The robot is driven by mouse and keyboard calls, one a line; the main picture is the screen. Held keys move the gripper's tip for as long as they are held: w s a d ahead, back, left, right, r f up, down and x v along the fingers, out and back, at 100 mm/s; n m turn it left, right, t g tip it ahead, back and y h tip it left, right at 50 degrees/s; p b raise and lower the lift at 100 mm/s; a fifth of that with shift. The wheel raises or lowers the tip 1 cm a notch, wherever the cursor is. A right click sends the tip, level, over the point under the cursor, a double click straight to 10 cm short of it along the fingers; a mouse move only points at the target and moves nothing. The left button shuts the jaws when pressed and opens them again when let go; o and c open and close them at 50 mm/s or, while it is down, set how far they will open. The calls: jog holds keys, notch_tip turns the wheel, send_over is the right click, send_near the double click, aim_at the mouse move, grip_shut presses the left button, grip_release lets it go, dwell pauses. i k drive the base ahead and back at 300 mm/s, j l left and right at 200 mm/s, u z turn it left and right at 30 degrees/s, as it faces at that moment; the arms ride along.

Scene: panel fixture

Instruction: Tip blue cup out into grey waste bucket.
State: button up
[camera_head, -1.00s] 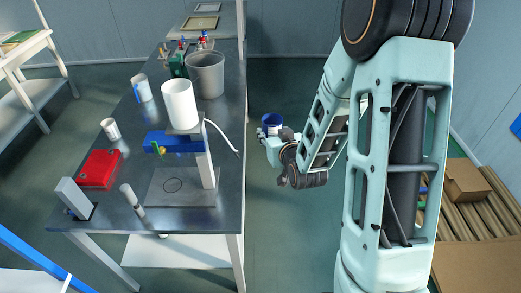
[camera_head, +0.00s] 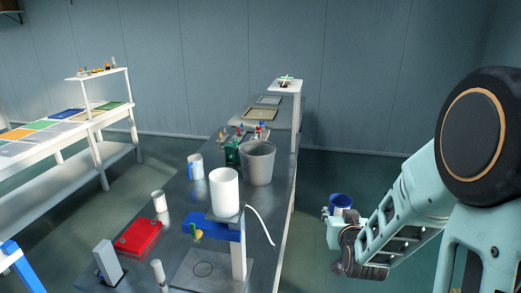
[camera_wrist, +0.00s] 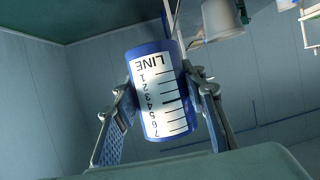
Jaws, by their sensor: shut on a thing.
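The blue cup (camera_head: 341,201) is held by my gripper (camera_head: 339,214) to the right of the dark workbench, over open floor. In the head view the cup looks roughly upright, its rim upward. In the wrist view the blue cup (camera_wrist: 150,95) stands between both fingers of my gripper (camera_wrist: 162,92), with a white scale label marked LINE and numbers facing the camera. Its inside is hidden there. The grey waste bucket (camera_head: 257,165) stands open-topped on the bench, left of and apart from the cup.
On the workbench, a white cylinder (camera_head: 224,188) on a stand with a blue block (camera_head: 212,231) is in front of the bucket. A white cable (camera_head: 262,224) curves by the bench's right edge. A red box (camera_head: 139,237) lies further left. The floor around my gripper is clear.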

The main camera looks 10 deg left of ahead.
aim_at(256, 157)
jog(key=i+l, duration=0.3)
jog(key=i+l+u, duration=0.1)
jog(key=i+l, duration=0.15)
jog(key=l, duration=0.2)
jog(key=i+l, duration=0.25)
jog(key=l, duration=0.15)
jog(key=i+l+u, duration=0.25)
jog(key=i+l, duration=0.45)
jog(key=i, duration=0.15)
jog(key=i+l+u, duration=0.15)
jog(key=i, duration=0.45)
jog(key=i+j+u, duration=0.1)
jog(key=i+j, duration=0.4)
jog(key=i, duration=0.15)
